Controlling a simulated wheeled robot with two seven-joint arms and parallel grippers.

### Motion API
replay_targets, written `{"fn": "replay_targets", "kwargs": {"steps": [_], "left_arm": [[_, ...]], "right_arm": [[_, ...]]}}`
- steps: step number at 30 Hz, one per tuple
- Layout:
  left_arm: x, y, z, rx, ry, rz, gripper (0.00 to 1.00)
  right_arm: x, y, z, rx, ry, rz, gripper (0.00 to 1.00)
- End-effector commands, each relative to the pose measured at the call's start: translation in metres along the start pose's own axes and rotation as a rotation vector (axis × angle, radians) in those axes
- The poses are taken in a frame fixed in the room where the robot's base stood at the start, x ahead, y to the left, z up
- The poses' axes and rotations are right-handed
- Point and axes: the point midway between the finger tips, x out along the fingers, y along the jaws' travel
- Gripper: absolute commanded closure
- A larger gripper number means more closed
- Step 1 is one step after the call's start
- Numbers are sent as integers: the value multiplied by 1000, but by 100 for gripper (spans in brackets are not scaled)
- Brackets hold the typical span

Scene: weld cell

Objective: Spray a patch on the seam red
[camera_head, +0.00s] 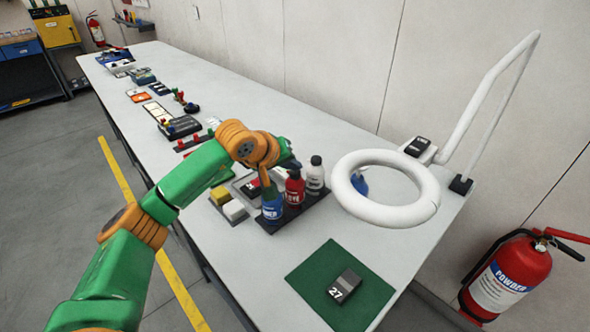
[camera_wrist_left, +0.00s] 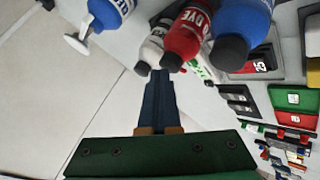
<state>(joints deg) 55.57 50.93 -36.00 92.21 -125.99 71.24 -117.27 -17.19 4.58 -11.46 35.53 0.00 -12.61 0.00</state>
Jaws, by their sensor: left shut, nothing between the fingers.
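A grey block marked 27 (camera_head: 345,284) lies on a green mat (camera_head: 314,296) at the table's near end; I cannot make out a seam on it. A red dye bottle (camera_head: 294,190) stands in a dark rack between a blue bottle (camera_head: 272,210) and a white bottle (camera_head: 315,178). My left gripper (camera_head: 291,163) is shut and empty, just above and behind the red bottle's cap. In the left wrist view its dark fingers (camera_wrist_left: 160,84) point at the caps of the red bottle (camera_wrist_left: 187,38) and white bottle (camera_wrist_left: 154,46). I cannot tell whether they touch. My right gripper is out of view.
A white ring lamp (camera_head: 342,200) on a bent arm overhangs the table right of the rack, with a blue bottle (camera_head: 360,183) seen through it. Yellow and white blocks (camera_head: 234,210) sit left of the rack. Several items line the table beyond. The table around the mat is clear.

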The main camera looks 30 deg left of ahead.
Motion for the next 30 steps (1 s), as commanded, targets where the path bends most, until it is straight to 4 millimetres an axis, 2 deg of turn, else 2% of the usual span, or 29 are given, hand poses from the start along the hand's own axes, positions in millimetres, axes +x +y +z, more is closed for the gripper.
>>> {"fn": "replay_targets", "kwargs": {"steps": [6, 17, 30], "left_arm": [[-10, 8, -8, 0, 0, -1, 100], [-11, 8, -9, 0, 0, 0, 100], [-40, 30, -30, -1, 1, 0, 100]], "right_arm": [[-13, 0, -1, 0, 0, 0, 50], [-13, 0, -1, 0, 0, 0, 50], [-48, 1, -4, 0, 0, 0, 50]]}}
